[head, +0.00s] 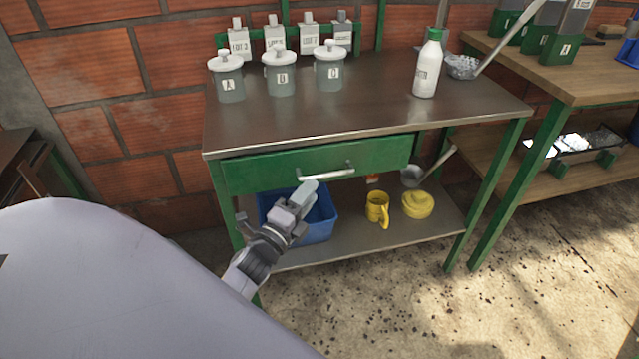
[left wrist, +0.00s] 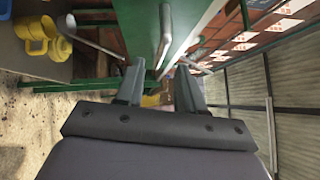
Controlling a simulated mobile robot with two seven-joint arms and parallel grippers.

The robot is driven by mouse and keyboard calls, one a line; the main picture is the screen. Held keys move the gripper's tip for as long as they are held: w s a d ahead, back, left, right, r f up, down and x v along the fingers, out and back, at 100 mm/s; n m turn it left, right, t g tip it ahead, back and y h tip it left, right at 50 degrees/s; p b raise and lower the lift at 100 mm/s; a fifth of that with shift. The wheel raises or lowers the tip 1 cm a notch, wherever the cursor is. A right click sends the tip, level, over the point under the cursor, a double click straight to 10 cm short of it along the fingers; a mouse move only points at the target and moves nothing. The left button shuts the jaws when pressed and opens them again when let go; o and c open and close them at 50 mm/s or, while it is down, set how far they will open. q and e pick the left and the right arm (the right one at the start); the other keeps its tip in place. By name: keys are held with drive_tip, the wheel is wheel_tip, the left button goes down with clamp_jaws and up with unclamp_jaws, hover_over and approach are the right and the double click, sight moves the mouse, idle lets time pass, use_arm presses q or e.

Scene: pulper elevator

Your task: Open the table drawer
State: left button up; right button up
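The table drawer (head: 262,169) is a wide green front under the metal tabletop and looks closed. Its silver bar handle (head: 325,174) runs along the middle of the front. My left gripper (head: 305,192) is just in front of and below the handle's left part. In the left wrist view, my left gripper (left wrist: 158,88) has its two fingers apart, with the green drawer front (left wrist: 142,28) beyond them. No clear grip on the handle shows, and I cannot tell whether a finger touches it. My right gripper is not in view.
Lidded jars (head: 281,75) and a white bottle (head: 427,68) stand on the tabletop (head: 375,98). The shelf below holds a blue bin (head: 322,220), a yellow mug (head: 376,208) and a yellow lidded pot (head: 418,205). The floor (head: 400,310) in front is clear.

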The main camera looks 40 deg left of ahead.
sight(320, 180)
use_arm(q)
drive_tip(key=w, duration=0.5)
drive_tip(key=shift+w+a+r, duration=0.1)
drive_tip(key=shift+a+r, duration=0.05)
drive_tip(key=shift+r, duration=0.25)
clamp_jaws()
